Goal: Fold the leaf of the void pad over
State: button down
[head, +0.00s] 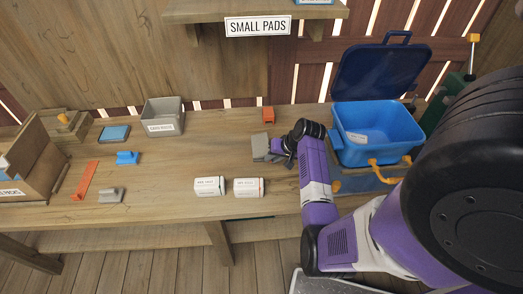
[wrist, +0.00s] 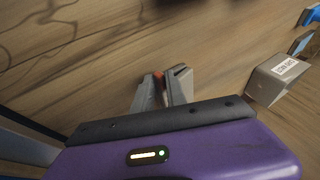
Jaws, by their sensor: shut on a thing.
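My gripper (head: 282,152) is low over the middle of the workbench, left of the blue bin. It is shut on a grey pad (head: 260,146), which shows at its left side in the head view. In the wrist view my gripper (wrist: 163,92) has its fingers close together, with a pale grey edge of the pad (wrist: 181,71) at the right fingertip. The fingers hide much of the pad. I cannot tell its leaf from its base, and no label on it is readable.
The blue bin (head: 378,150) stands right with its lid (head: 380,72) raised. An orange block (head: 268,115) lies behind the pad. Two white labelled blocks (head: 209,186) (head: 248,187) lie in front. A grey labelled bin (head: 163,105) and small pieces stand left, with bare bench between.

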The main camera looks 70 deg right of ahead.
jog(key=shift+s+d+f+t+b, duration=0.1)
jog(key=shift+s+f+t+b, duration=0.1)
jog(key=shift+f+t+b, duration=0.3)
jog(key=shift+f, duration=0.1)
jog(key=shift+s+d+f+m+t+y+b, duration=0.1)
jog(key=shift+s+f+m+t+y+b, duration=0.15)
jog(key=shift+f+t+y+b, duration=0.35)
jog(key=shift+r, duration=0.2)
jog(key=c, duration=1.5)
grip_release()
